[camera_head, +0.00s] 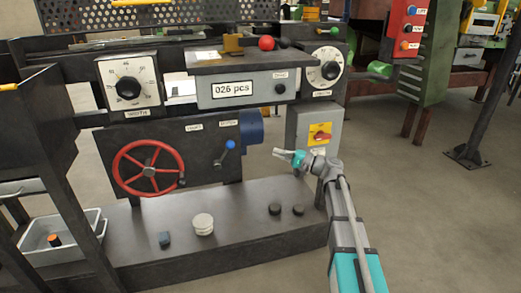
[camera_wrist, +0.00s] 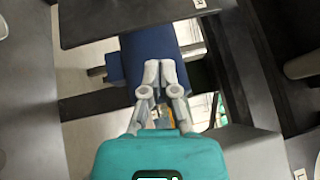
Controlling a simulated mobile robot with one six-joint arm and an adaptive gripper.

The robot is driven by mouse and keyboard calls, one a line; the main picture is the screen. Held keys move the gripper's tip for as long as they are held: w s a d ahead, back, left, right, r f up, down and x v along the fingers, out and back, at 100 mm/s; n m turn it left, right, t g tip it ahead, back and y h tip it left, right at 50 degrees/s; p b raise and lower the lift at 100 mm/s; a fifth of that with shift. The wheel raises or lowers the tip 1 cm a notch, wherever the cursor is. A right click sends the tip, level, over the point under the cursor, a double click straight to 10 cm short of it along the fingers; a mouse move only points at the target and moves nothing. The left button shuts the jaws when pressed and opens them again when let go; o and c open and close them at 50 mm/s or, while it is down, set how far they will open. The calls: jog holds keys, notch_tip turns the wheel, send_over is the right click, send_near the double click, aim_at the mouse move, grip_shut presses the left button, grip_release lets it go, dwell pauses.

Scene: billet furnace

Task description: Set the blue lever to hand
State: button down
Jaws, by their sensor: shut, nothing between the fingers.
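The blue lever's ball knob (camera_head: 230,144) is on the dark front panel right of the red handwheel. Its short arm slants from the pivot at lower left up to the knob at upper right. Two small white labels sit above it, one to the left and one to the right, too small to read surely. My gripper (camera_head: 277,153) is right of the lever, pointing left, apart from it. In the wrist view my gripper (camera_wrist: 160,68) has its fingers together and empty, over a dark blue cylinder (camera_wrist: 132,48). I cannot make out the lever there.
A red handwheel (camera_head: 148,168) is left of the lever. A blue motor-like cylinder (camera_head: 251,127) sticks out at the panel's right edge. A grey box with a red-yellow switch (camera_head: 320,133) stands near my wrist. White discs (camera_head: 203,222) and dark pucks lie on the ledge below.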

jog(key=p+x, duration=0.1)
jog(key=x, duration=0.8)
jog(key=shift+w+a+r+p, duration=0.1)
jog(key=shift+a+p, duration=0.1)
jog(key=shift+p, duration=0.1)
jog(key=shift+s+a+r+p, duration=0.1)
jog(key=shift+s+a, duration=0.2)
jog(key=shift+a, duration=0.35)
jog(key=shift+s+a+r+p, duration=0.15)
jog(key=shift+s+a, duration=0.15)
jog(key=shift+a, duration=0.3)
jog(key=shift+s+a+r+p, duration=0.1)
jog(key=shift+s+a, duration=0.2)
jog(key=shift+a, duration=0.35)
jog(key=shift+d, duration=0.1)
jog(key=shift+d+r+p, duration=0.1)
jog(key=shift+r+p, duration=0.1)
jog(key=shift+p, duration=0.15)
